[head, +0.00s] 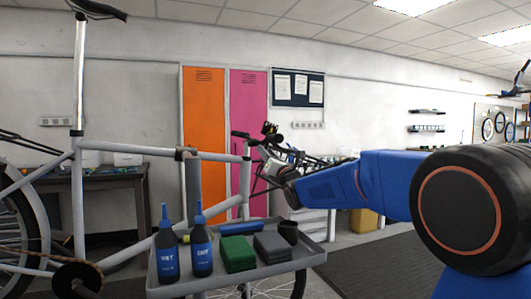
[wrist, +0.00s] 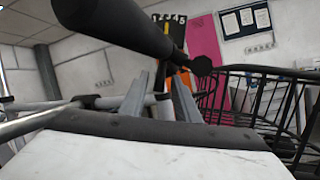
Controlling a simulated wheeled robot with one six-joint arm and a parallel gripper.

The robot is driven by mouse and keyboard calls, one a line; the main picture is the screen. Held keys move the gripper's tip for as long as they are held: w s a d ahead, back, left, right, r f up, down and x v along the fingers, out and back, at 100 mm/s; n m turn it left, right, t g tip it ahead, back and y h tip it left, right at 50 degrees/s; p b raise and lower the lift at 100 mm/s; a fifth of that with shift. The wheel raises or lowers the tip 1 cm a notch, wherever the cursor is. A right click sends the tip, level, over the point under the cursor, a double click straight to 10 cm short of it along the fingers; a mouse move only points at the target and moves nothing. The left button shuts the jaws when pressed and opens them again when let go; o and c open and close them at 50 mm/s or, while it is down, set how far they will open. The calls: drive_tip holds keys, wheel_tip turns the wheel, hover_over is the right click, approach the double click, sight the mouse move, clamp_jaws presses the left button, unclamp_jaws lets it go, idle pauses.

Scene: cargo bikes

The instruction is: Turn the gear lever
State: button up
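The bike's handlebar carries a black grip (wrist: 115,28), large at the top of the wrist view. A dark stub with a round knob (wrist: 203,66), which looks like the gear lever, sticks out below the numbers. My gripper (wrist: 160,76) has its two grey fingers apart, just below the grip and left of the knob. Nothing is clearly held between them. In the head view my gripper (head: 268,167) is at the handlebar, below the small dark number unit (head: 270,128); the lever is too small to tell there.
A black wire basket (wrist: 262,95) stands close on the right in the wrist view. A grey tray (head: 225,279) with two bottles, green and grey blocks and a dark cup is near the bike frame (head: 125,148). Orange (head: 203,120) and pink (head: 247,95) lockers stand behind.

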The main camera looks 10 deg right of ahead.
drive_tip(key=shift+x, duration=0.85)
clamp_jaws()
